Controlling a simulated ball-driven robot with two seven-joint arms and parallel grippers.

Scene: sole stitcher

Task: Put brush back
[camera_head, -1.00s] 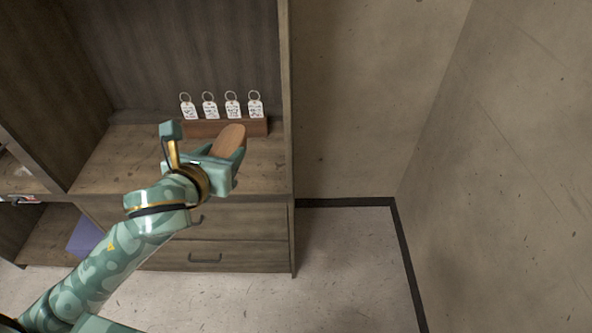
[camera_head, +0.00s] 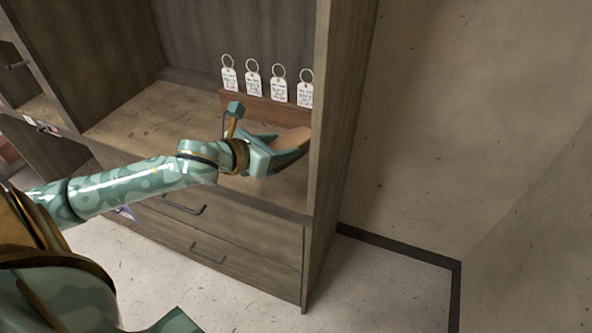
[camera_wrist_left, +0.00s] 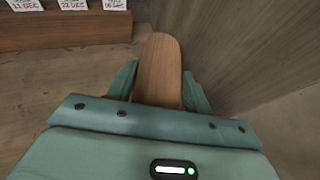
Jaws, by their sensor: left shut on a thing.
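My left gripper (camera_head: 285,148) is shut on a brush, whose brown wooden back (camera_head: 292,140) shows between its fingers. In the left wrist view the brush (camera_wrist_left: 158,68) lies lengthwise between the two green fingers (camera_wrist_left: 158,90), its rounded end pointing away. Its bristles are hidden. The gripper is inside the open shelf compartment (camera_head: 150,108), in front of the tag rack and close to the right side wall. I cannot tell whether the brush touches the shelf board. My right gripper is not in view.
A wooden rack (camera_head: 268,108) with several white ring tags (camera_head: 253,84) stands at the back of the shelf. The cabinet's right side panel (camera_head: 340,110) is close to the gripper. Two drawers (camera_head: 225,228) are below. The shelf's left part is clear.

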